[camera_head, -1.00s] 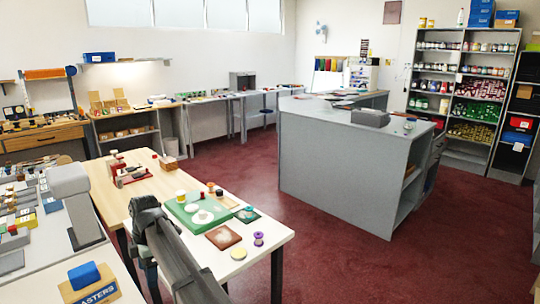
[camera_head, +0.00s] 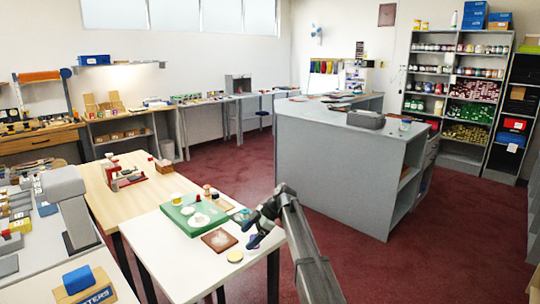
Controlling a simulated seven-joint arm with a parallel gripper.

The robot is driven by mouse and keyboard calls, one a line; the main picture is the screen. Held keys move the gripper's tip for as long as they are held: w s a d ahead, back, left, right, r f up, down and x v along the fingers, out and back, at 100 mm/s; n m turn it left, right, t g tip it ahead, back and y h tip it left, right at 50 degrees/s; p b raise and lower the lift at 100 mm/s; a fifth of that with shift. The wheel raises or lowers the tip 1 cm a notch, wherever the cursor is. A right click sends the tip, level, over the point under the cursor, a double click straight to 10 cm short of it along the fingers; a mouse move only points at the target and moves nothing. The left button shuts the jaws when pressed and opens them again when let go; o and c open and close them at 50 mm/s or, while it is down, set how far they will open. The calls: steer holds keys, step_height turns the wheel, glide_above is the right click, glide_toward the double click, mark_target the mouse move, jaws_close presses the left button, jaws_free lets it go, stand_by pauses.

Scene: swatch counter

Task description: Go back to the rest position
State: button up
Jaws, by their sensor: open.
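My gripper (camera_head: 254,226) hangs over the right edge of the white table (camera_head: 180,255), its fingers pointing down and left. It is open, and nothing shows held in it. My arm rises from the bottom right of the view to a bend above the table's right edge. Just under the gripper a dark purple spool (camera_head: 253,242) shows partly and stands on the table; I cannot tell the gap between them. A pale yellow disc (camera_head: 235,256) lies left of the spool.
A green board (camera_head: 190,211) with white discs, a brown square (camera_head: 219,240) and small pots lie on the white table. A wooden table (camera_head: 140,190) adjoins it. A grey cabinet (camera_head: 335,170) stands behind my arm. Red floor is open between table and cabinet.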

steer(key=w+d+m+t+y, duration=0.1)
steer(key=w+d, duration=0.2)
steer(key=d, duration=0.5)
steer(key=w+d+m+t+y, duration=0.1)
steer(key=w+d, duration=0.1)
steer(key=d, duration=0.7)
steer(key=s+d+f+m, duration=0.2)
steer(key=d+f, duration=0.1)
steer(key=f, duration=0.3)
steer(key=s+f+m+g+h, duration=0.2)
steer(key=s+f+m, duration=0.3)
steer(key=s+f, duration=0.95)
steer(key=s+f+m+g+h, duration=0.15)
steer(key=s+f+m, duration=0.35)
steer(key=s+f, duration=0.95)
steer(key=s+d+f+m+g+h, duration=0.1)
steer(key=s+f, duration=0.3)
steer(key=s, duration=0.7)
steer(key=s+d+f+m+g+h, duration=0.1)
steer(key=s+f+m+g+h, duration=0.1)
steer(key=s, duration=0.9)
steer(key=s+d+f+m+g+h, duration=0.1)
steer(key=s+d+f+m+h, duration=0.1)
steer(key=s+f, duration=0.5)
steer(key=s+m+h, duration=0.1)
steer(key=s+m, duration=0.1)
steer(key=s, duration=0.1)
steer(key=shift+s+m, duration=0.3)
steer(key=shift+s, duration=0.1)
